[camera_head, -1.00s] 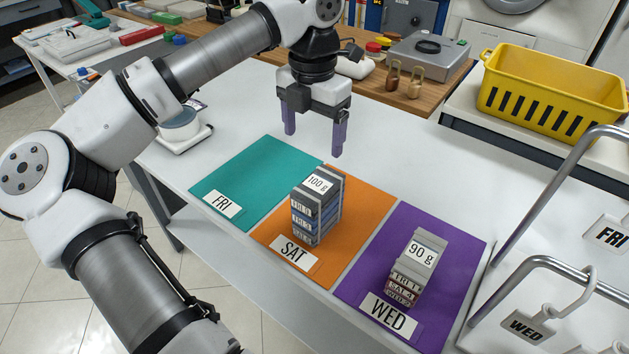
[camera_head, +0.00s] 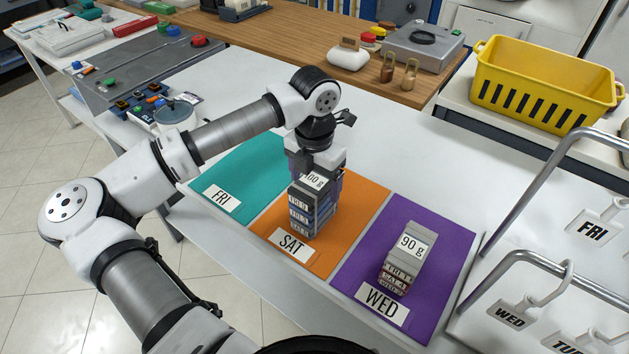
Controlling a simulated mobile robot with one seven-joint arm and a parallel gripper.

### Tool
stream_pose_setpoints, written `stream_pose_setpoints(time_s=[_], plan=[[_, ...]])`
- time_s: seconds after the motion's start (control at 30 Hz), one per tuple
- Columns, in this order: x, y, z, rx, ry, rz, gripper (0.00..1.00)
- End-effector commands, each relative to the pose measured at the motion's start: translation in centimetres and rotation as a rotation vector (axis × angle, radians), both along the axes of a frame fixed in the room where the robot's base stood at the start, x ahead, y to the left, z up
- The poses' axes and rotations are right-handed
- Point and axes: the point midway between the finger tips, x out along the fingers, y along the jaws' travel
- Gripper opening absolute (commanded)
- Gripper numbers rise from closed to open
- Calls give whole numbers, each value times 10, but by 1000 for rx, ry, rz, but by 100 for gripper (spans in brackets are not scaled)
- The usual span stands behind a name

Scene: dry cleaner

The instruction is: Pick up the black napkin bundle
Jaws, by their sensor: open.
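A stack of folded bundles (camera_head: 303,217) stands on the orange SAT mat (camera_head: 349,232). Its top bundle (camera_head: 298,186) is dark grey to black with a "100 g" label, and blue bundles lie under it. I cannot tell for certain that this top one is the black napkin bundle. My gripper (camera_head: 316,186) points down over the stack.
A second stack (camera_head: 408,247), grey on top with a "90 g" label and reddish below, stands on the purple WED mat (camera_head: 447,262). The teal FRI mat (camera_head: 214,175) is bare. Metal rails (camera_head: 535,205) with day tags stand at right. A yellow basket (camera_head: 545,85) is behind.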

Motion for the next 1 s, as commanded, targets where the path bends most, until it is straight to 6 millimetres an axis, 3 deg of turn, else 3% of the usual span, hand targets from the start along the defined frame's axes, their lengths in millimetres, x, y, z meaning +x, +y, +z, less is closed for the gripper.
stream_pose_setpoints(time_s=[0.17,0.57,1.0], plan=[[0,0,-1,0,0,0,82],[0,0,0,0,0,0,32],[1,1,12,2,-3,1,32]])
